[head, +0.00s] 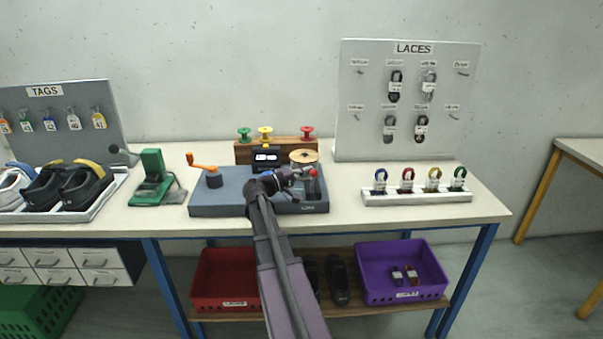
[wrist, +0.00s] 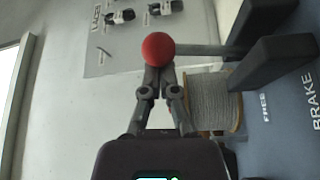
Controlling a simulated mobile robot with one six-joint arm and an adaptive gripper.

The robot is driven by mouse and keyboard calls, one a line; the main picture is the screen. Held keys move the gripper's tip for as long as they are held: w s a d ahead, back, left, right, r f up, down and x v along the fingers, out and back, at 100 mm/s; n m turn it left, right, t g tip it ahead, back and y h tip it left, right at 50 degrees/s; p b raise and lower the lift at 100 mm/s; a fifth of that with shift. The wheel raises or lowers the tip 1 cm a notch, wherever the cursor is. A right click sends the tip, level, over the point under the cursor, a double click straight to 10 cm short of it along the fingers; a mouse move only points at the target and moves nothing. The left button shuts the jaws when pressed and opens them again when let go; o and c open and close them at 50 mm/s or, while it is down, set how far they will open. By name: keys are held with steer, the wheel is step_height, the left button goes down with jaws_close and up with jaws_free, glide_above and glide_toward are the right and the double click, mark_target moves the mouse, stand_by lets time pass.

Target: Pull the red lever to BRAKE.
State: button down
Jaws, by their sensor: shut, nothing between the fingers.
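The red lever is a round red knob (wrist: 158,49) on a grey rod (wrist: 198,50) that runs between two dark blocks on the grey base. The words FREE (wrist: 264,105) and BRAKE (wrist: 301,102) are printed on that base; I cannot tell which mark the lever is at. In the head view the knob (head: 313,172) is small, at the right part of the grey machine (head: 227,196). My gripper (wrist: 159,74) is shut and empty, its tips right at the knob; I cannot tell whether they touch. My gripper (head: 298,176) partly hides the lever's lower part in the head view.
A spool of grey cord (wrist: 213,100) stands close beside the lever. An orange crank (head: 203,163) is at the machine's left. Behind is a wooden rack (head: 243,151) with coloured spools. A white lace tray (head: 418,197) lies right. The LACES board (head: 440,90) stands behind.

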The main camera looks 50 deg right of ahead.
steer(key=shift+s+a+f, duration=0.2)
steer(key=shift+s+a, duration=0.2)
steer(key=shift+s, duration=0.3)
stand_by(0.4)
steer(key=shift+a, duration=0.15)
steer(key=f+b+v, duration=0.1)
steer(key=b+v, duration=0.1)
steer(key=v, duration=0.7)
steer(key=shift+w+a, duration=0.25)
stand_by(0.3)
